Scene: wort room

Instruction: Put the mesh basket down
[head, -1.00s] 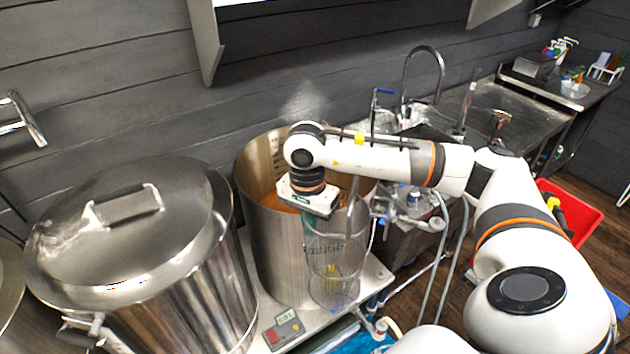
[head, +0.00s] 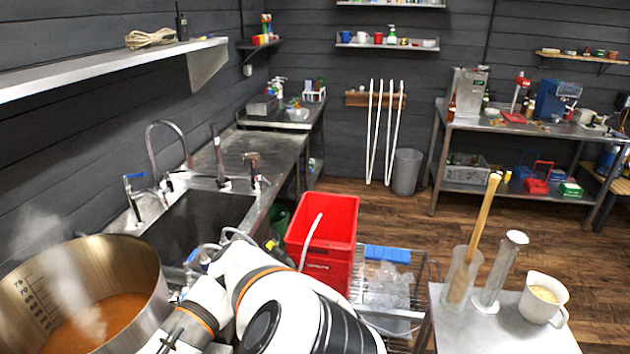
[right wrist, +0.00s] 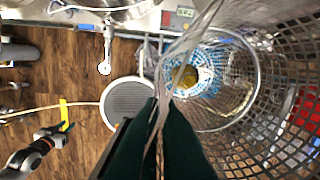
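The mesh basket (right wrist: 275,110) fills the right side of the right wrist view, seen from above into its wire wall. My right gripper (right wrist: 160,125) shows as dark green fingers shut on the basket's thin wire handle. A yellow object and a blue patterned surface show at or through the basket's far end; I cannot tell whether it touches anything. In the head view my right arm reaches down to the lower left, and its gripper and the basket are out of frame. A small black arm end with a red ring, seemingly my left gripper (right wrist: 48,132), shows at the lower left; its state is unclear.
A steaming open pot (head: 95,300) of brown liquid stands at the lower left. Beside it are the sink (head: 200,225), a red crate (head: 325,235) and a wire rack (head: 395,285). A metal table (head: 500,335) holds cylinders and a jug (head: 543,300). Wooden floor (head: 375,215) lies open beyond.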

